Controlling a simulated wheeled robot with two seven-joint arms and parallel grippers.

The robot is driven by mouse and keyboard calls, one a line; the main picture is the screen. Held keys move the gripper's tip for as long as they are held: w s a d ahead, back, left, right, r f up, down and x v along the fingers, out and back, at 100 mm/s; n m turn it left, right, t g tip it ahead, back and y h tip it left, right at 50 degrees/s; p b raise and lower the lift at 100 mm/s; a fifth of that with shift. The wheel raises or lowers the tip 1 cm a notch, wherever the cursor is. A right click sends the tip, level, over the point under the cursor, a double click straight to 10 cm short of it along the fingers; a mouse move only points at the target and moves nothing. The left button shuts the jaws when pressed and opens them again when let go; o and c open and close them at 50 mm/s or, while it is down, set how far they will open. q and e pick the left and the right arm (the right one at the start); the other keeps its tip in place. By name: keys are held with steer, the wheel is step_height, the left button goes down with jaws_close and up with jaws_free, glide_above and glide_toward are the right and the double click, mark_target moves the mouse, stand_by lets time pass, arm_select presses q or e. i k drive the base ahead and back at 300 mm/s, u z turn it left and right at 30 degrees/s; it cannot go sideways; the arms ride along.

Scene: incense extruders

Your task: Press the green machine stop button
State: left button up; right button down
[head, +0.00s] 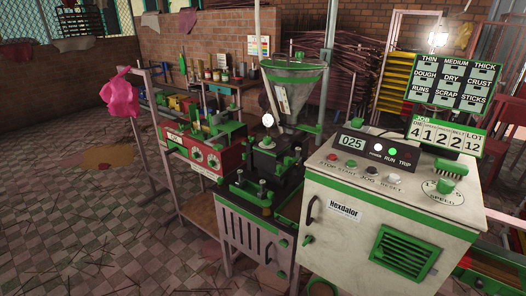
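The green-trimmed machine has a white control cabinet (400,215) at the right, labelled "Hexdalor". On its top panel a red button (332,157) sits at the left end of a row, above the word STOP. Beside it are a green START button (351,163), a dark JOG button (371,170) and a pale RESET button (396,177). A display (352,142) reads 025, and the green RUN lamp (392,152) is lit. Neither of my grippers is in view.
A green brush (451,168) lies near the speed dial (441,190). A number board (445,136) stands behind the panel. A hopper (294,80) and a red machine (207,158) stand to the left. The tiled floor (75,210) is open at the far left.

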mark_target(331, 157)
steer(key=u, duration=1.6)
steer(key=i, duration=2.35)
steer(key=z, duration=2.75)
